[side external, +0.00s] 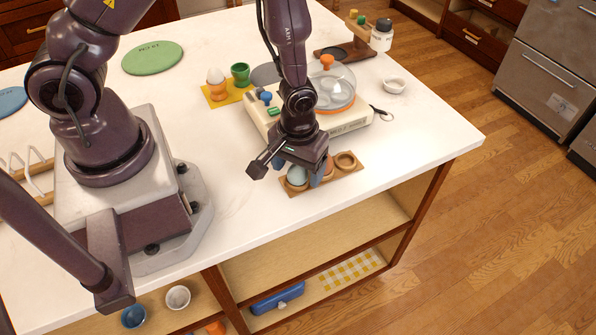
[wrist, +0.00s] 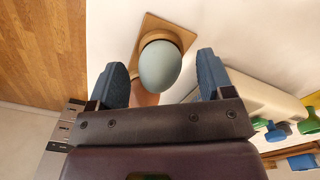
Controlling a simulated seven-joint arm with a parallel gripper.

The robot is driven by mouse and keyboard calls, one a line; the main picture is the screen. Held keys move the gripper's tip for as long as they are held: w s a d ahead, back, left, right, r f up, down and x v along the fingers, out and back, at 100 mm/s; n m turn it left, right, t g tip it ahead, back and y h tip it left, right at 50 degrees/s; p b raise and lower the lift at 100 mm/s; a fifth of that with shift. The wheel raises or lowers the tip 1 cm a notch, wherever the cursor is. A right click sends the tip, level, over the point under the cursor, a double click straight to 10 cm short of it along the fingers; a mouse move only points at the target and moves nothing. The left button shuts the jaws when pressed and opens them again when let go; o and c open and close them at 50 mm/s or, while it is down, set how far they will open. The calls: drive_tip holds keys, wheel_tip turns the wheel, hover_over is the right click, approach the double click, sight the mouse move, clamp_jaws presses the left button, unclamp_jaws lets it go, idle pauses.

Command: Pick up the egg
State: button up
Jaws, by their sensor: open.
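A pale blue-green egg (wrist: 160,66) sits in a wooden ring of a small wooden holder (wrist: 151,25) in the wrist view. In the side external view the holder (side external: 322,178) lies near the counter's front edge, and the pale egg (side external: 297,173) is partly hidden by my gripper. My gripper (wrist: 161,63) is open, with one blue-grey finger on each side of the egg and visible gaps between. It points down over the holder. A brownish rounded thing (wrist: 145,98) shows partly behind the egg; I cannot tell whether it is another egg.
An appliance with a clear dome (side external: 334,84) stands just behind my gripper. Another egg (side external: 215,76) stands in an orange cup on a yellow mat, beside a green cup (side external: 240,74). A small white bowl (side external: 394,86) is at the right. The counter right of the holder is clear.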

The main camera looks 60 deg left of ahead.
drive_tip(key=shift+f, duration=0.6)
drive_tip(key=c, duration=0.7)
drive_tip(key=shift+r, duration=0.1)
